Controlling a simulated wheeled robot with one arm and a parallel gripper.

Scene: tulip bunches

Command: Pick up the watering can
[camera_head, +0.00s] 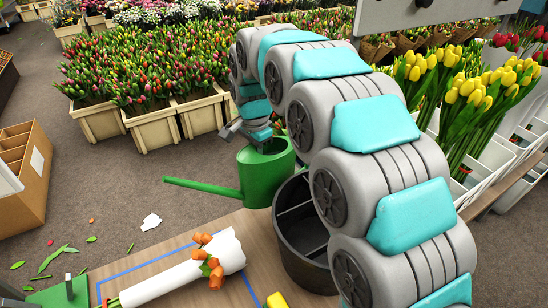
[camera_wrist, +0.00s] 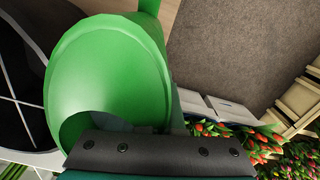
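The green watering can (camera_head: 258,180) is near the far edge of the wooden table, beside the black bucket, with its long spout pointing left. I cannot tell whether its base rests on the table. My gripper (camera_head: 253,134) is at the can's top rim, reaching it from above and behind. In the wrist view the can's green body and open mouth (camera_wrist: 105,75) fill the left and middle, right against the dark bar of my gripper (camera_wrist: 160,152). The fingertips and any grip on the can are hidden, so I cannot tell open from shut.
A black divided bucket (camera_head: 301,262) stands right of the can, close to my arm. A white-wrapped bouquet (camera_head: 190,274) lies on the table (camera_head: 215,226). Yellow tulips (camera_head: 470,90) stand at right, and tulip crates (camera_head: 152,130) behind.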

